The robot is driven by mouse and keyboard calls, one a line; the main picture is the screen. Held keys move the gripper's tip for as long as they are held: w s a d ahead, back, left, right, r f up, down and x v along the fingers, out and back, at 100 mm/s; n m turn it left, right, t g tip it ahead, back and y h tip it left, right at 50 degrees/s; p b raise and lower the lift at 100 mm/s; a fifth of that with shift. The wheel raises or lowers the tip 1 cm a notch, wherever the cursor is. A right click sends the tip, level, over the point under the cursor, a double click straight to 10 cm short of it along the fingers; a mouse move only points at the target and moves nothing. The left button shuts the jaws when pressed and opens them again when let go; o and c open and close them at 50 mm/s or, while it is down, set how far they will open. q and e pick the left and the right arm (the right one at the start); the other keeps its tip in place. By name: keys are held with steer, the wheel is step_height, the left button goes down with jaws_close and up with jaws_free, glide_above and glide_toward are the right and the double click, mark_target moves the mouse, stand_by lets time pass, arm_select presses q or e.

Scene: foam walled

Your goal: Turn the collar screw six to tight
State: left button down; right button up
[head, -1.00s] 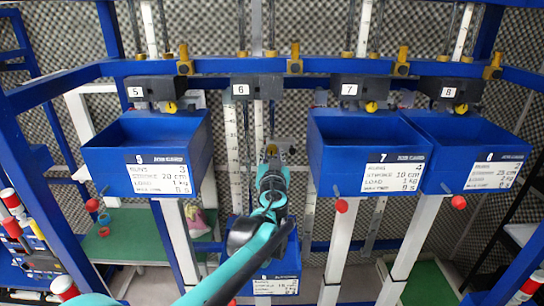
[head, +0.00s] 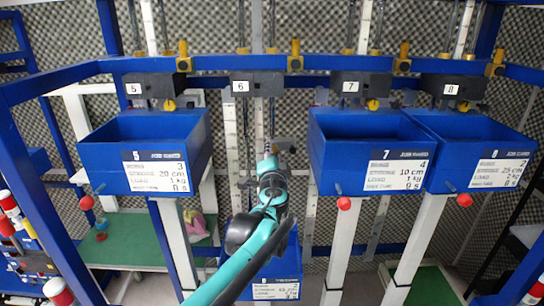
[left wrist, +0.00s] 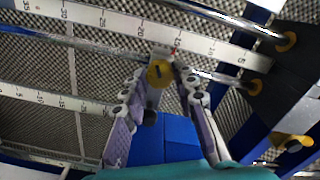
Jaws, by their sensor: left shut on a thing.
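The station marked 6 (head: 240,87) has a black block on the blue beam with rods and a white scale below it. My left gripper (head: 269,150) is on those rods below the block, and the gripper and arm hide most of the collar in the head view. In the left wrist view, the yellow collar screw (left wrist: 160,73) sits between the fingertips of my left gripper (left wrist: 164,66), which are shut on it. The wrist view does not show how tight the screw is. My right gripper is not in view.
Blue boxes 5 (head: 104,150), 7 (head: 340,155) and 8 (head: 450,155) hang high on either side. A lower blue box (head: 292,262) stands behind my arm. In the wrist view, metal rods and white scales (left wrist: 125,25) run close by the fingers.

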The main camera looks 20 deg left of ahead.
arm_select(q)
steer(key=m+b, duration=0.3)
steer(key=m, duration=2)
steer(key=shift+m, duration=0.3)
stand_by(0.3)
steer(key=c, duration=1.4)
jaws_free()
steer(key=shift+c, duration=0.2)
steer(key=shift+s+d, duration=0.1)
steer(key=v, duration=1.1)
steer(key=shift+s, duration=0.4)
